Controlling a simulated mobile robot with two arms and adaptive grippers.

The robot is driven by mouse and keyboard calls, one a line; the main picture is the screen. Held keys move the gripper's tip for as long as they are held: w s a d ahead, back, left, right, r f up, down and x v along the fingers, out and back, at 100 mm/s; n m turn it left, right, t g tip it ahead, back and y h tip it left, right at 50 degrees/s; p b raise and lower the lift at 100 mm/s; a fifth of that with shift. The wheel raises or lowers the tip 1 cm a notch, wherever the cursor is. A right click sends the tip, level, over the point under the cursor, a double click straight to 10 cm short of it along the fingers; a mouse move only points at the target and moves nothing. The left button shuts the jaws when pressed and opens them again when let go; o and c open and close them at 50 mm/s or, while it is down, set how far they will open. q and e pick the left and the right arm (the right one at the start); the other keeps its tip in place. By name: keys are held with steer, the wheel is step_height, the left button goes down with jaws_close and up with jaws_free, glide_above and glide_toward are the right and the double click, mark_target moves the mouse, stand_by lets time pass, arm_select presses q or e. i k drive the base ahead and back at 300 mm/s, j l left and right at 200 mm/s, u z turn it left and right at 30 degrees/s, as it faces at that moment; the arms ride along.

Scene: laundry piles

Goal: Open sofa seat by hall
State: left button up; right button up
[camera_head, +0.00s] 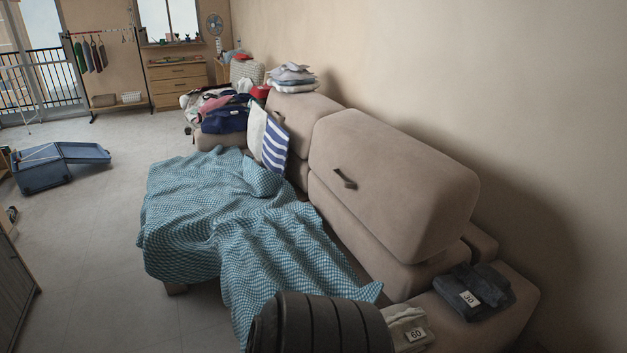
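The beige sofa (399,274) runs along the wall from the near right to the far middle. Its near block (390,165) stands upright, with a dark strap loop (345,178) on its front face. A farther similar block (298,111) also carries a dark strap, partly behind a cushion. A blue checked blanket (225,215) covers most of the seat area and hangs over the front, so seat edges are largely hidden. I cannot tell which part is the seat by the hall or whether any seat is open. Neither of my grippers is in view.
Folded dark jeans (474,290) tagged 30 and a light garment (407,329) tagged 60 lie at the near end. A striped cushion (275,145) and clothes pile (222,108) are farther back.

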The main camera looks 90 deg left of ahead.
mark_target(383, 300)
steer(key=k+u, duration=0.15)
steer(key=u, duration=0.35)
steer(key=k+u, duration=0.1)
steer(key=u, duration=0.4)
steer(key=k+j+u, duration=0.15)
steer(key=u, duration=2)
